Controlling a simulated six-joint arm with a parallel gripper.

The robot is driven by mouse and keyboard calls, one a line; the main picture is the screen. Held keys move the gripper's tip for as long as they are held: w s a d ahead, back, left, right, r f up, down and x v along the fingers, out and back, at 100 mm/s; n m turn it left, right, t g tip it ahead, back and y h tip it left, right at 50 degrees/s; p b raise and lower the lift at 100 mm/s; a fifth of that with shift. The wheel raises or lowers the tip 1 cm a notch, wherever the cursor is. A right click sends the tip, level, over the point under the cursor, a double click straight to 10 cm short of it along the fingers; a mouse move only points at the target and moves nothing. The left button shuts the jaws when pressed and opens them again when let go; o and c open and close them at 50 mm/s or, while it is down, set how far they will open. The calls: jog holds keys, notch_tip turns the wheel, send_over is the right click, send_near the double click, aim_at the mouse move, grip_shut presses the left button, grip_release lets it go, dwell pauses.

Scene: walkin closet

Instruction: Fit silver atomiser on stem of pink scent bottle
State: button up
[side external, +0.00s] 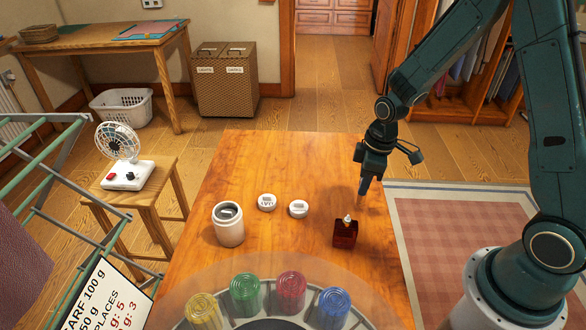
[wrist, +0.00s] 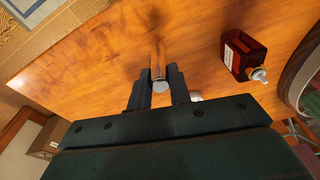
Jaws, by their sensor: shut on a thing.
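The scent bottle (side external: 345,235) is a dark red, square glass bottle standing upright on the wooden table, with a pale stem on top. It also shows in the wrist view (wrist: 243,54), right of my fingers, with its pale stem (wrist: 259,74) clear. My gripper (side external: 364,186) is above the table, behind and a little right of the bottle in the side view, apart from it. In the wrist view my gripper (wrist: 160,88) is shut on a small shiny cylinder with a round silver end, the silver atomiser (wrist: 159,86). The atomiser mirrors the wood's colour, so its outline is hard to see.
A white jar (side external: 229,224) and two small round white lids (side external: 267,202) (side external: 298,209) stand left of the bottle. A rack with several coloured canisters (side external: 291,290) fills the near edge. The table (side external: 270,160) is clear at the back.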

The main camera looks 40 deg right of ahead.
jog(key=shift+r, duration=1.35)
dwell(1.4)
jog(key=s+a+r+n, duration=0.4)
jog(key=a+r+n, duration=0.3)
jog(key=a+r, duration=0.4)
jog(key=shift+s+a+r+g+y, duration=0.2)
jog(key=shift+r+g+y, duration=0.1)
jog(key=shift+g, duration=0.1)
jog(key=shift+f, duration=0.2)
send_over(348, 217)
jog(key=shift+d+f, duration=0.1)
jog(key=shift+f, duration=2.3)
jog(key=shift+f, duration=0.7)
dwell(0.4)
